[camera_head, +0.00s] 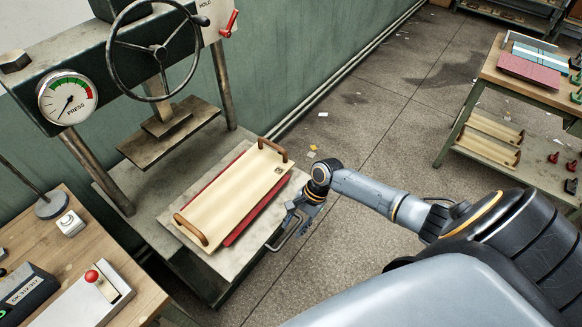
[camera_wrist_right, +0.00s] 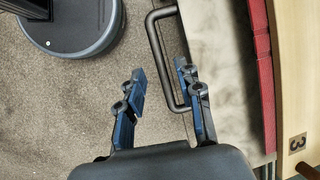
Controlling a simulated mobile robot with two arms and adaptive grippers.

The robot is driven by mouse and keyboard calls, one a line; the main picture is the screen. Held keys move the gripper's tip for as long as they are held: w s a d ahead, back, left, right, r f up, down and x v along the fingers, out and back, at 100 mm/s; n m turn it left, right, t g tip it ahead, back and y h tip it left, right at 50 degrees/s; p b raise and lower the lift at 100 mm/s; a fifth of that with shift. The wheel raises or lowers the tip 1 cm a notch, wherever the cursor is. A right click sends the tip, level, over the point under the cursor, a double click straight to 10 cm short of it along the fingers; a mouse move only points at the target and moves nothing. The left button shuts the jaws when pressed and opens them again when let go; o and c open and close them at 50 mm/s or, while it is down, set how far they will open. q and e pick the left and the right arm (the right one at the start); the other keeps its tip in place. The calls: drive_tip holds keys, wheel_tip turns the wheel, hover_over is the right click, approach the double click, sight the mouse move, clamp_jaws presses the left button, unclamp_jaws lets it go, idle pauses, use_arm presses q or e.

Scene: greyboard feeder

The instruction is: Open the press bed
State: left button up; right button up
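The press bed (camera_head: 226,266) is a pale grey slab in front of and below the raised press plate (camera_head: 165,140). It carries a cream board (camera_head: 225,200) with two brown handles, lying over a red sheet (camera_head: 240,228). A dark bar handle (camera_head: 289,238) sticks out from the bed's edge, and it also shows in the right wrist view (camera_wrist_right: 155,42). My right gripper (camera_head: 304,212) is at this handle. In the right wrist view its fingers (camera_wrist_right: 162,88) are open, and the bar appears between them, closer to the right finger. Contact cannot be told. My left gripper is out of view.
A handwheel (camera_head: 157,48) and gauge (camera_head: 67,97) are on the press. A bench (camera_head: 135,275) with a red-button box (camera_head: 90,292) stands at lower left. A worktable (camera_head: 490,75) with boards stands at right. The floor (camera_head: 385,110) between is mostly clear.

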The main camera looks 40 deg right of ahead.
drive_tip(key=v, duration=0.8)
drive_tip(key=shift+d+r, duration=0.15)
drive_tip(key=shift+r, duration=0.2)
